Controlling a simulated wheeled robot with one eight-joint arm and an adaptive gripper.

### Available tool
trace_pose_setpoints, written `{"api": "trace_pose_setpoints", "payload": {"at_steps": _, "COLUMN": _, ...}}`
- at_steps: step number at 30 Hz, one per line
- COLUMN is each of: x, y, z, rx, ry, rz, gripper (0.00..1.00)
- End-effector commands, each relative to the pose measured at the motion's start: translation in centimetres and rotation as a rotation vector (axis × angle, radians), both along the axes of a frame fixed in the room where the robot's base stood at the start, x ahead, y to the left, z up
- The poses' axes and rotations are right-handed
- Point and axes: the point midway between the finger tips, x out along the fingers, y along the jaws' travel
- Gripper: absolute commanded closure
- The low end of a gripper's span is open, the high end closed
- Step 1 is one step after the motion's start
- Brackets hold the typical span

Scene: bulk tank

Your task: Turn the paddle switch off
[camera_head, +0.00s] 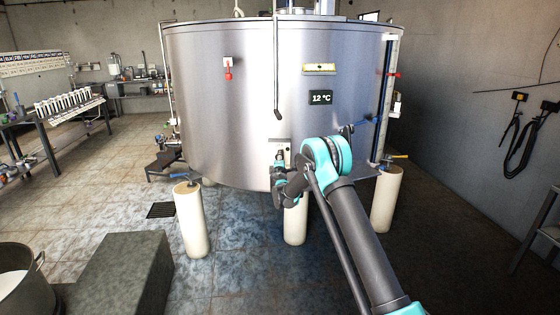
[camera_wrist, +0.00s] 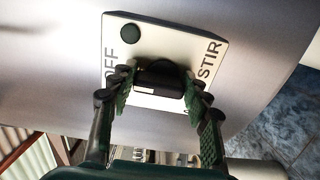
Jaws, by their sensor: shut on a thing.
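The black paddle switch (camera_wrist: 160,78) sits on a pale switch plate (camera_wrist: 145,31) in the wrist view. The plate reads OFF at its left and STIR at its right, with another label mostly hidden at the bottom. A pale mark on the paddle lies toward its left side; I cannot tell its exact setting. My gripper (camera_wrist: 158,92) is shut on the paddle, one green finger pad on each side. In the head view the plate (camera_head: 285,146) is low on the tank front, with my gripper (camera_head: 280,161) against it; the paddle is hidden there.
The big steel tank (camera_head: 245,105) fills the middle, on pale legs (camera_head: 193,222). A dark round button or lamp (camera_wrist: 130,33) is on the plate. A dark block (camera_head: 125,270) and a pot (camera_head: 20,280) stand at the lower left.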

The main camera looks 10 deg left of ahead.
Motion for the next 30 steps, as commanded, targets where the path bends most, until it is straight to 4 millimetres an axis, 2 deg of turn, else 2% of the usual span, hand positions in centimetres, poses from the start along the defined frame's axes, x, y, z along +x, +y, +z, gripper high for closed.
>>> {"api": "trace_pose_setpoints", "payload": {"at_steps": 2, "x": 0.0, "y": -0.1, "z": -0.1, "rx": 0.0, "ry": 0.0, "rz": -0.001, "gripper": 0.81}}
{"api": "trace_pose_setpoints", "payload": {"at_steps": 3, "x": 0.0, "y": -0.1, "z": -0.1, "rx": 0.0, "ry": 0.0, "rz": -0.001, "gripper": 0.51}}
{"api": "trace_pose_setpoints", "payload": {"at_steps": 8, "x": 0.0, "y": -0.1, "z": -0.1, "rx": 0.0, "ry": 0.0, "rz": -0.001, "gripper": 0.31}}
{"api": "trace_pose_setpoints", "payload": {"at_steps": 20, "x": -0.6, "y": -0.1, "z": 0.0, "rx": -0.001, "ry": 0.0, "rz": 0.0, "gripper": 0.31}}
{"api": "trace_pose_setpoints", "payload": {"at_steps": 23, "x": -1.9, "y": -0.2, "z": 0.0, "rx": -0.001, "ry": 0.0, "rz": 0.0, "gripper": 0.31}}
{"api": "trace_pose_setpoints", "payload": {"at_steps": 30, "x": -6.8, "y": -0.6, "z": 0.0, "rx": -0.001, "ry": 0.0, "rz": 0.001, "gripper": 0.31}}
